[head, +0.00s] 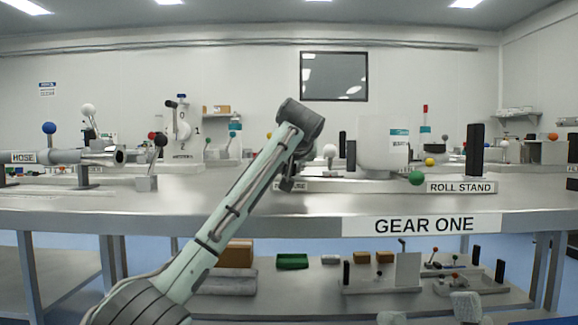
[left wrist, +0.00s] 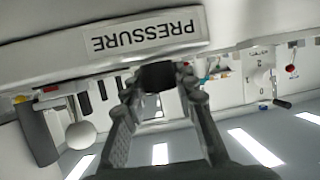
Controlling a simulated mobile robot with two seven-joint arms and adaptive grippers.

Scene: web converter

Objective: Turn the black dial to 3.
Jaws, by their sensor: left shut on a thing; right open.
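The black dial (left wrist: 158,76) shows in the left wrist view between the fingertips of my left gripper (left wrist: 160,84), below a PRESSURE label (left wrist: 146,32) that appears upside down. The gripper is shut on it. In the head view my left arm reaches up from the bottom left, and its wrist and gripper (head: 288,180) hide the dial and part of the label. I cannot read the dial's setting or see a 3. My right gripper (head: 428,311) is open and empty at the bottom edge of the head view, with only its grey fingertips showing.
The grey bench (head: 260,212) carries a ROLL STAND label (head: 461,187), a green ball knob (head: 416,178), a black upright block (head: 475,150) and a HOSE pipe (head: 60,157). A 0-1-2 selector panel (head: 183,130) stands behind. A lower shelf holds a green tray (head: 292,261).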

